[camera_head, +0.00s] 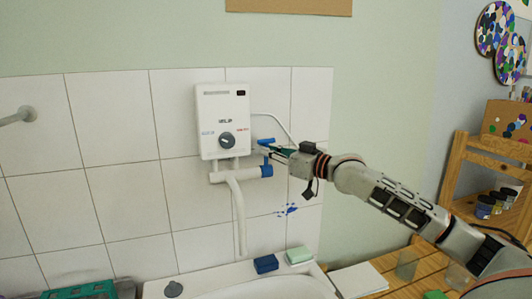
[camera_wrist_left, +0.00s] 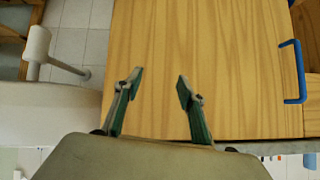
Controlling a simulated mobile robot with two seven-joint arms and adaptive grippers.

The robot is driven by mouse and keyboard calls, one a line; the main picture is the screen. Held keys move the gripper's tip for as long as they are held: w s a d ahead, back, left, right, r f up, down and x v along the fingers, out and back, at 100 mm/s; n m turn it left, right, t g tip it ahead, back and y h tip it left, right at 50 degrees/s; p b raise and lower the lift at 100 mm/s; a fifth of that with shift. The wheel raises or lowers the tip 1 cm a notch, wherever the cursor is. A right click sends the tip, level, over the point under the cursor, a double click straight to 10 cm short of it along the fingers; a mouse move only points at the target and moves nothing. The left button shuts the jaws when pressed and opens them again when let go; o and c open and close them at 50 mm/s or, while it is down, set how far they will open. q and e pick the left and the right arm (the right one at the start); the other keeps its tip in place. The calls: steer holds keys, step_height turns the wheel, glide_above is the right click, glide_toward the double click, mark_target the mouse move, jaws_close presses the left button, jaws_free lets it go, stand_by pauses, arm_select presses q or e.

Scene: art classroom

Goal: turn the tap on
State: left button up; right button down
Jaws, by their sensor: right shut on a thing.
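The tap is a white pipe with a long downward spout (camera_head: 239,215) under a white wall heater (camera_head: 222,110). It has a blue valve end (camera_head: 266,170) on its right side and a blue lever (camera_head: 266,141) above that. My right gripper (camera_head: 272,150) comes in from the right and is shut at the blue lever, with its fingertips partly hidden against it. No water shows at the spout's mouth. My left gripper (camera_wrist_left: 158,88) is open and empty in the left wrist view, in front of a wooden cabinet door (camera_wrist_left: 225,60).
A white sink (camera_head: 265,288) lies below the spout, with a blue sponge (camera_head: 266,264) and a pale green soap block (camera_head: 299,255) on its back edge. Glass jars (camera_head: 407,264) stand on the wooden table at right. The cabinet door has a blue handle (camera_wrist_left: 299,72).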

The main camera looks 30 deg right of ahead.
steer(key=shift+s+f+t+b, duration=0.2)
steer(key=shift+f+t+b, duration=0.15)
steer(key=shift+b, duration=0.2)
steer(key=shift+s+a+f+n+t+y+b, duration=0.15)
steer(key=shift+s+n+t+y+b, duration=0.3)
steer(key=shift+n+b, duration=0.4)
arm_select(q)
steer(key=shift+w+d+f+t+h+b, duration=0.2)
steer(key=shift+d+f, duration=0.1)
steer(key=shift+d, duration=0.2)
steer(key=shift+w+d+f+t+h+b, duration=0.15)
steer(key=shift+w+d+f+h, duration=0.1)
steer(key=shift+d, duration=0.25)
arm_select(e)
steer(key=shift+s+r+n+t+y, duration=0.25)
steer(key=shift+s+r+t+y, duration=0.05)
steer(key=shift+t+y, duration=0.15)
arm_select(q)
steer(key=shift+s+f, duration=0.1)
arm_select(e)
steer(key=c, duration=2.2)
jaws_free()
arm_select(q)
steer(key=shift+s+f, duration=0.1)
steer(key=shift+f, duration=0.05)
arm_select(e)
steer(key=shift+o, duration=0.2)
